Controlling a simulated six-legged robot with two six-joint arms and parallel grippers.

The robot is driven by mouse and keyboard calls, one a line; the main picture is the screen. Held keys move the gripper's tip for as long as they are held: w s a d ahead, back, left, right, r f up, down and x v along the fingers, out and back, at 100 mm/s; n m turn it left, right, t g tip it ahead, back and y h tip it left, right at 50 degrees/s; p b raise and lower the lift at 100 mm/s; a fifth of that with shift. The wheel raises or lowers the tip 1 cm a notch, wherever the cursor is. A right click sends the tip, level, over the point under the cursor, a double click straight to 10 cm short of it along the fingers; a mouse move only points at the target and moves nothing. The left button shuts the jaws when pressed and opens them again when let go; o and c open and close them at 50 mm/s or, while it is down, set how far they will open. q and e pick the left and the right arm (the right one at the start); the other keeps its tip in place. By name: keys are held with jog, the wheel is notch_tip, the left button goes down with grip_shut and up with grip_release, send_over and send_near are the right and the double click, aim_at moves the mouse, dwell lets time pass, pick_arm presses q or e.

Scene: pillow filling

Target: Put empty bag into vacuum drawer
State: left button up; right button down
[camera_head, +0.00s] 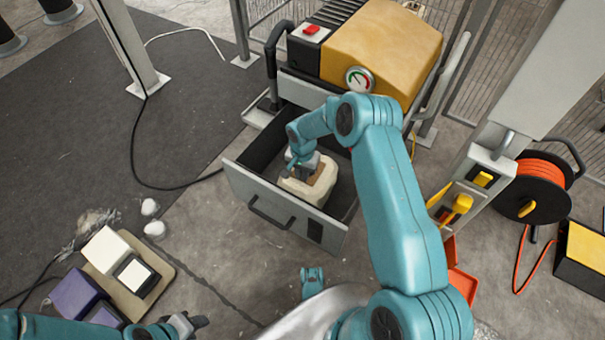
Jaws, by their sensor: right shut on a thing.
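The vacuum drawer (268,196) is a grey, dark-lined box pulled open below the yellow vacuum machine (385,45). A cream bag (303,188) with a brown patch lies inside the drawer, towards its front wall. My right gripper (300,168) reaches down into the drawer and is shut on the bag at its upper left side. The fingertips are partly hidden by the gripper's own body. My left gripper (190,322) is at the lower left edge, outside the drawer and away from the bag; its fingers are too unclear to judge.
A black cable crosses the floor to the drawer. An orange cable reel (535,185) stands right. Floor left of the drawer is mostly clear.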

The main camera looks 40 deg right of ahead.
jog(key=c, duration=1.1)
grip_release()
pick_arm(q)
jog(key=shift+g, duration=0.4)
jog(key=r+p, duration=0.1)
jog(key=s+r+p, duration=0.1)
jog(key=r+p, duration=0.2)
jog(key=shift+s+d+r+p, duration=0.25)
jog(key=shift+s+d+p, duration=0.05)
jog(key=shift+d+p, duration=0.1)
pick_arm(e)
notch_tip(320, 180, up, 12)
jog(key=shift+s, duration=0.15)
